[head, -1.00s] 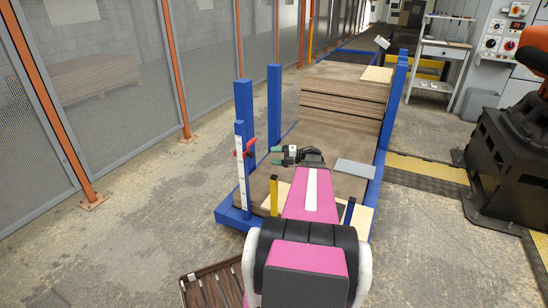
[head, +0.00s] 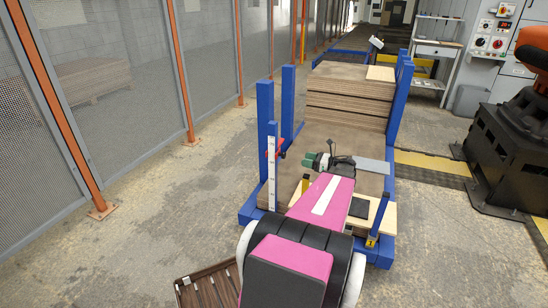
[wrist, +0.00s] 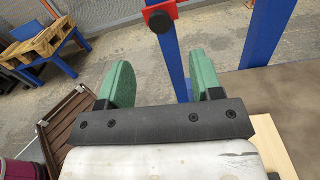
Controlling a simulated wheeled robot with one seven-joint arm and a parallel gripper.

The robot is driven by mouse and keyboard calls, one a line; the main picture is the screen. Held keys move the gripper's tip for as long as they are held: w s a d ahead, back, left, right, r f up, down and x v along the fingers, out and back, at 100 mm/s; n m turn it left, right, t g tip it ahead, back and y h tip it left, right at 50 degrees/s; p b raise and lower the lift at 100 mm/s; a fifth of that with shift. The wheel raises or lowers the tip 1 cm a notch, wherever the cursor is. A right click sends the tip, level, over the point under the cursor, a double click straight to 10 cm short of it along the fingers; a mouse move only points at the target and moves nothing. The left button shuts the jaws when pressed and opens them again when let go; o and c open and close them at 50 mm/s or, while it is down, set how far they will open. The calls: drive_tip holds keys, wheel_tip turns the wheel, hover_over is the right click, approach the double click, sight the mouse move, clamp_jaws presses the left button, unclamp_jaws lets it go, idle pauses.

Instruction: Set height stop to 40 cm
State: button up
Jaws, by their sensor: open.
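The height stop is a red clamp (head: 275,153) with a black knob, on a blue post with a white scale (head: 271,180) at the stack's near left corner. The scale's marks are too small to read. In the wrist view the red stop (wrist: 161,9) is at the top edge, above and beyond my fingers. My gripper (head: 311,161) is to the right of the stop in the head view, apart from it. In the wrist view its green fingers (wrist: 165,78) are spread with nothing between them; the blue post shows beyond the gap.
Brown boards (head: 349,103) are stacked in a blue frame with further upright posts. A grey plate (head: 373,166) lies on the lower board. A brown slatted crate (head: 205,290) is on the floor at lower left. A mesh fence runs along the left, with free floor before it.

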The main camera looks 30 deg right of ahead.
sight(285, 155)
drive_tip(key=shift+s+a+n, duration=0.1)
drive_tip(key=shift+a+n, duration=0.05)
drive_tip(key=shift+n, duration=0.15)
drive_tip(key=shift+w+a, duration=0.2)
drive_tip(key=x, duration=1)
drive_tip(key=shift+w+d, duration=0.15)
clamp_jaws()
wheel_tip(285, 155, down, 4)
drive_tip(key=shift+f, duration=0.15)
